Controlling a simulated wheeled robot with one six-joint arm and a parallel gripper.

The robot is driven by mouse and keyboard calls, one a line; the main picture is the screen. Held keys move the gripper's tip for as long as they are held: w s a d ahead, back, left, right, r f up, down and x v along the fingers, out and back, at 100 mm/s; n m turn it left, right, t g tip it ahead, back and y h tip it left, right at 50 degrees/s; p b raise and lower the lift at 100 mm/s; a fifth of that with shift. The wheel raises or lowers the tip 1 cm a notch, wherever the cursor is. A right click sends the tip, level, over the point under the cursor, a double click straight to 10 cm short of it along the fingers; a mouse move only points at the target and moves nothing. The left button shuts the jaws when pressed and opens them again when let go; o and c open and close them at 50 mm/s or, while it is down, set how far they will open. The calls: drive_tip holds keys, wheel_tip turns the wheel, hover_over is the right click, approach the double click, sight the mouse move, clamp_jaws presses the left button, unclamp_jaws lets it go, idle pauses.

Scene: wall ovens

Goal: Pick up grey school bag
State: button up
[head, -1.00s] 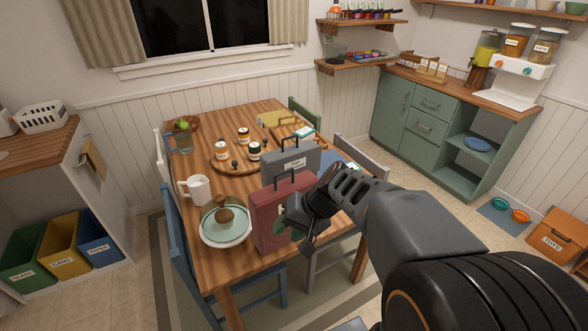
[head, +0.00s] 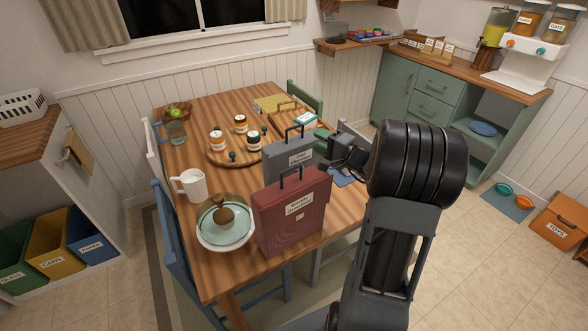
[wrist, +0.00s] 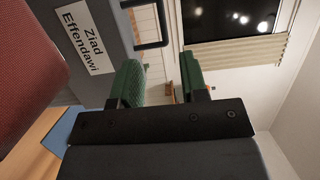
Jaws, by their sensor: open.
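The grey school bag (head: 287,158) stands upright on the dining table (head: 187,218), behind the red bag (head: 292,212). It has a dark top handle and a white name label, and the red bag hides its lower part. In the wrist view, the grey bag (wrist: 103,25) is at the upper left, its label reading "Ziad Effendawi" and its handle reaching right. My gripper (wrist: 160,84) has green fingertips set apart with nothing between them. In the head view, my gripper (head: 326,141) is just right of the grey bag.
The red bag stands close in front of the grey one. A tan bag (head: 294,120) lies behind.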

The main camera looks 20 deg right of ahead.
sight(297, 141)
drive_tip(key=shift+r+p+x, duration=0.2)
drive_tip(key=shift+p+x, duration=1.15)
drive_tip(key=shift+x, duration=3.35)
clamp_jaws()
